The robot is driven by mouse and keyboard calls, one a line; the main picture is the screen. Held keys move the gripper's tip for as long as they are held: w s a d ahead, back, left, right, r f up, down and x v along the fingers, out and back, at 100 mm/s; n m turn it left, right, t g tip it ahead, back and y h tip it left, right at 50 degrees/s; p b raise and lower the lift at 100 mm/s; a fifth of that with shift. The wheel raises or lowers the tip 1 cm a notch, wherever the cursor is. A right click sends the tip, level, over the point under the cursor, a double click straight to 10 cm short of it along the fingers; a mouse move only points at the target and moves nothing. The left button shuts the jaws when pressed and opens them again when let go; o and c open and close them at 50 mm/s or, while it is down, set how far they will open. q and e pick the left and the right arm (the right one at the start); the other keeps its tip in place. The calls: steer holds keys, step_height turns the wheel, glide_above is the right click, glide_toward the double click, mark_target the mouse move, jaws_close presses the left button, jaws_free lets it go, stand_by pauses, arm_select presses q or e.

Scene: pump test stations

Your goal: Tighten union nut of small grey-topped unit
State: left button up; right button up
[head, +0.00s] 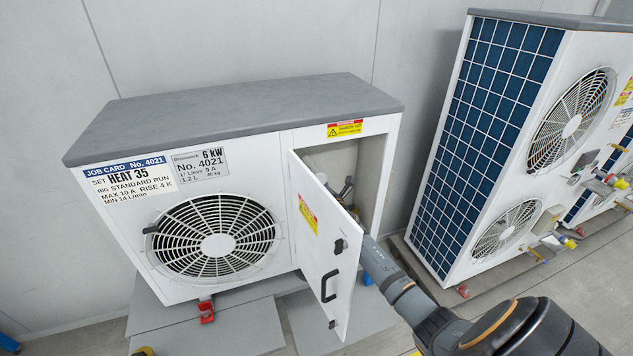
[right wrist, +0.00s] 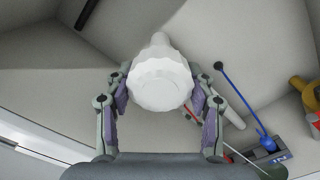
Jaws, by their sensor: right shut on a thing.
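The small grey-topped unit (head: 225,105) stands by the wall in the head view, with a white body and a fan grille at its front left. Its service door (head: 325,260) stands open at the right. My right arm reaches in behind this door, and the door hides most of the gripper. In the right wrist view, my right gripper (right wrist: 160,85) is shut on a white, ribbed round nut (right wrist: 160,82), with one finger on each side. A narrower white part extends behind the nut. My left gripper is not in view.
In the right wrist view, a blue-handled lever (right wrist: 265,137) and a yellow and red fitting (right wrist: 308,95) sit to the right of the nut. A larger unit with a blue grid side (head: 490,110) stands at the right in the head view.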

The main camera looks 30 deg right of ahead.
steer(key=m+b, duration=0.1)
steer(key=m, duration=0.4)
stand_by(0.6)
steer(key=o, duration=1.2)
steer(key=shift+s, duration=0.15)
steer(key=v, duration=1.1)
steer(key=shift+s+a, duration=0.1)
steer(key=shift+s, duration=0.25)
